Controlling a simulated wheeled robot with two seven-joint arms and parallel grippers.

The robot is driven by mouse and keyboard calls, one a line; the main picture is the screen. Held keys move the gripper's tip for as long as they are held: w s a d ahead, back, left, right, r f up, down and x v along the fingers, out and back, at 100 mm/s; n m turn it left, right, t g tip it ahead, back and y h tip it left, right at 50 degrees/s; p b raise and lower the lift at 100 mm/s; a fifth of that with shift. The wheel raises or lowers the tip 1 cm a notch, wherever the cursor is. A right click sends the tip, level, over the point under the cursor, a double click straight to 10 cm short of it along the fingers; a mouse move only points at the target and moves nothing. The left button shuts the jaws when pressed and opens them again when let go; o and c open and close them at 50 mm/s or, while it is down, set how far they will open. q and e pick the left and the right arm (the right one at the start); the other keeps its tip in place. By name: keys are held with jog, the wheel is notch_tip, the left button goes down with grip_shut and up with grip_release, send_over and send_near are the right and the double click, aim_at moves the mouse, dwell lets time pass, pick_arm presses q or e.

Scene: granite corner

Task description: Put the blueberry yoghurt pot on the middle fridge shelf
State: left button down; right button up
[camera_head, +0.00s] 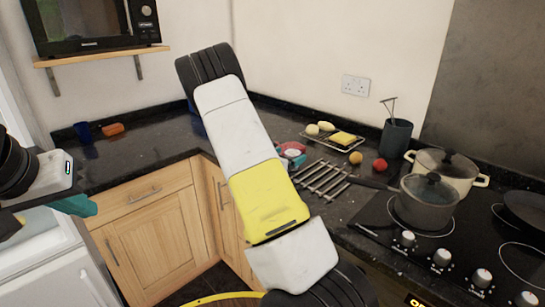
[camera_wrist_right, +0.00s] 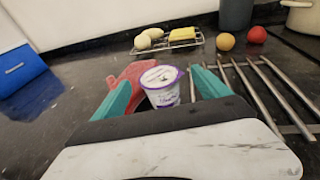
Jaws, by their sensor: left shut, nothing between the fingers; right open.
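The blueberry yoghurt pot (camera_wrist_right: 162,88), white-lidded with a purple-marked label, stands upright on the dark worktop in the right wrist view. My right gripper (camera_wrist_right: 164,88) is open, with a teal finger on each side of the pot; I cannot tell whether either touches it. In the head view my right arm covers most of that spot. My left gripper (camera_head: 76,205) is shut and empty at the left edge of the head view. A white appliance (camera_head: 50,275), apparently the fridge, is below it; its middle shelf cannot be made out.
A red item (camera_wrist_right: 125,73) lies just behind the pot. Metal rods (camera_head: 322,178) lie to its right. Beyond are a rack with a yellow sponge (camera_head: 343,138), a red ball (camera_head: 380,165) and a hob with a saucepan (camera_head: 425,205). A blue box (camera_wrist_right: 22,78) stands left.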

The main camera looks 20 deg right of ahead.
aim_at(292, 153)
jog(key=x, duration=0.3)
jog(key=shift+w+d+f, duration=0.1)
jog(key=shift+w+d, duration=0.1)
jog(key=shift+w, duration=0.05)
jog(key=c, duration=1.8)
jog(key=shift+o, duration=0.2)
